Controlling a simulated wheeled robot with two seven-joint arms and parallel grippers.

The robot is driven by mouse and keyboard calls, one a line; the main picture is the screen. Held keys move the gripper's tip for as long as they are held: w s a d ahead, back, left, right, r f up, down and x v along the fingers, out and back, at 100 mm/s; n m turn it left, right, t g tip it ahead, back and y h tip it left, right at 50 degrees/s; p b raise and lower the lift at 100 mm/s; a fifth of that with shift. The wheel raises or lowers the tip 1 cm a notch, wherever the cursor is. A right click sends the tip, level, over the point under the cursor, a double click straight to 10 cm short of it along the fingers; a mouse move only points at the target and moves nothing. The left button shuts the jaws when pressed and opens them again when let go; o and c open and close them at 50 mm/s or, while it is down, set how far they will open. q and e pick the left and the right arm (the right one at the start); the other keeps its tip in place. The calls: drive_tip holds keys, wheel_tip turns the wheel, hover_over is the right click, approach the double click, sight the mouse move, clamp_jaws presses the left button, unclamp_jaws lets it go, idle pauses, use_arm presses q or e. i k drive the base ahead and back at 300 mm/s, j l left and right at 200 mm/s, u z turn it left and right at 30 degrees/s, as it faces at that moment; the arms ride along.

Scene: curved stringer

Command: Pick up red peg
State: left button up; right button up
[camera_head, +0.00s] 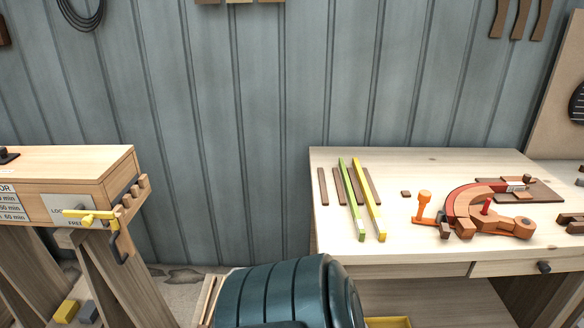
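A small red peg (487,205) stands upright on the right-hand workbench (410,250). It is within the curve of a red-and-brown curved wooden piece (460,203), which is on the bench top. An orange clamp-like tool (423,208) stands just left of the curved piece. The peg's lower end is hard to make out at this size. Neither of my grippers is in view, and nothing is seen touching the peg.
Green (351,198) and yellow (369,199) strips lie on the bench's left part, over brown strips. A dark brown board (535,190) lies behind the curved piece. A wooden box on trestles (75,172) stands at left. A dark teal ribbed shape (290,295) fills the bottom centre.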

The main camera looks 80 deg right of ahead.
sight(487, 203)
drive_tip(key=k+z, duration=0.15)
drive_tip(key=z, duration=3.2)
